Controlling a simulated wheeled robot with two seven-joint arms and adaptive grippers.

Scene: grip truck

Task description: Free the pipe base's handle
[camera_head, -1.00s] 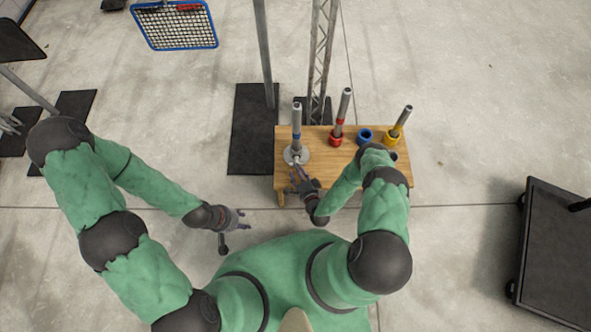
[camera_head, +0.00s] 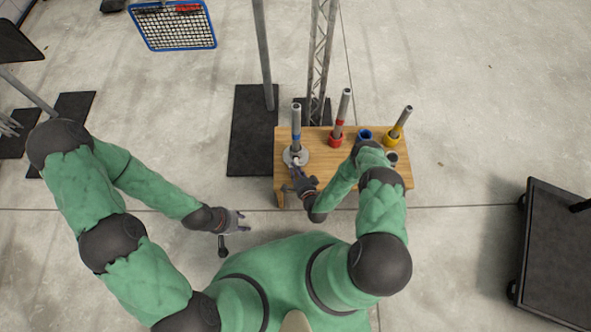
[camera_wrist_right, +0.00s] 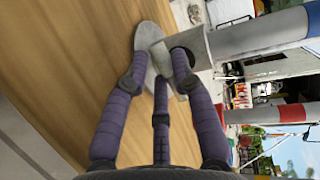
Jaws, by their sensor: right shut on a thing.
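The pipe base (camera_head: 296,156) is a round grey plate with a grey socket, at the left end of the wooden table (camera_head: 320,173). A grey pipe with a blue band (camera_head: 296,120) stands upright in it. My right gripper (camera_head: 297,172) is at the near side of the base. In the right wrist view its purple fingers (camera_wrist_right: 163,62) close in at the grey base (camera_wrist_right: 147,40), shut on its handle, which the fingertips mostly hide. My left gripper (camera_head: 243,220) hangs empty left of the table, its fingers apart.
A red holder (camera_head: 335,140) with a pipe, a blue ring (camera_head: 365,135) and a yellow holder (camera_head: 391,137) with a tilted pipe stand along the table's back. A metal pole and a truss rise behind the table.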

